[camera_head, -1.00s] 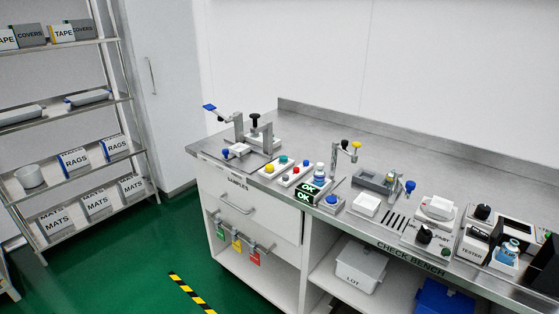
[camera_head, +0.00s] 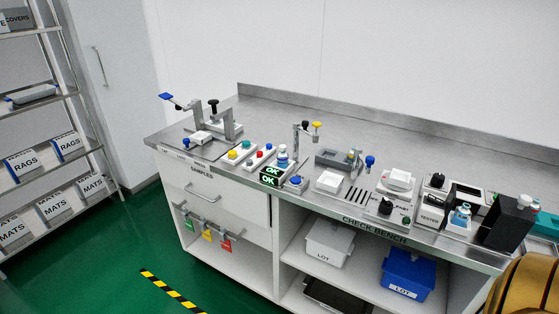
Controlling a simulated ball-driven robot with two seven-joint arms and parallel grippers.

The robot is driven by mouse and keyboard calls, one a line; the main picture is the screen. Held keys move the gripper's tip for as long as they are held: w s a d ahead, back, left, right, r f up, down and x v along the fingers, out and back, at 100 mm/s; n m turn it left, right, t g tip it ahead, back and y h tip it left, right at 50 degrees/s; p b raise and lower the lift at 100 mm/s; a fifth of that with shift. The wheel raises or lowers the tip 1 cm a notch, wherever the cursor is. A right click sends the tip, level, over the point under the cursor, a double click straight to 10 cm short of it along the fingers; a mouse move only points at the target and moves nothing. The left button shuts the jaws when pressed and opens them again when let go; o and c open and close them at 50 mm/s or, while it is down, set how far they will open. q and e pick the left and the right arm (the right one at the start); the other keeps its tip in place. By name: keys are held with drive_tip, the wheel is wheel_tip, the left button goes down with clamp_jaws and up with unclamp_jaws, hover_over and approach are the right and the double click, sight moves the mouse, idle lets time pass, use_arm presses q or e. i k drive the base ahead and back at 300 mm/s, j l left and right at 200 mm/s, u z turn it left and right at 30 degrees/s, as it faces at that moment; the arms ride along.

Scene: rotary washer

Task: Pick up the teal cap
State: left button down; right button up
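I cannot single out the teal cap for sure. A small teal spot (camera_head: 535,207) shows near a white round part behind the black block. A teal-green surface (camera_head: 546,225), cut off by the right edge, lies beyond it. Neither of my grippers is in view.
The steel check bench (camera_head: 420,150) runs across the middle, crowded along its front. A black block (camera_head: 506,223) stands at its right end. A gold rounded shape (camera_head: 525,290) fills the lower right corner. Shelves (camera_head: 50,100) stand left.

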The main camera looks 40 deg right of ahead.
sight(246, 144)
drive_tip(key=z, duration=0.35)
drive_tip(key=i+j+z, duration=0.15)
drive_tip(key=z, duration=0.2)
drive_tip(key=i+j+z, duration=0.15)
drive_tip(key=j+z, duration=0.2)
drive_tip(key=i+j+z, duration=0.1)
drive_tip(key=z, duration=0.25)
drive_tip(key=j, duration=0.1)
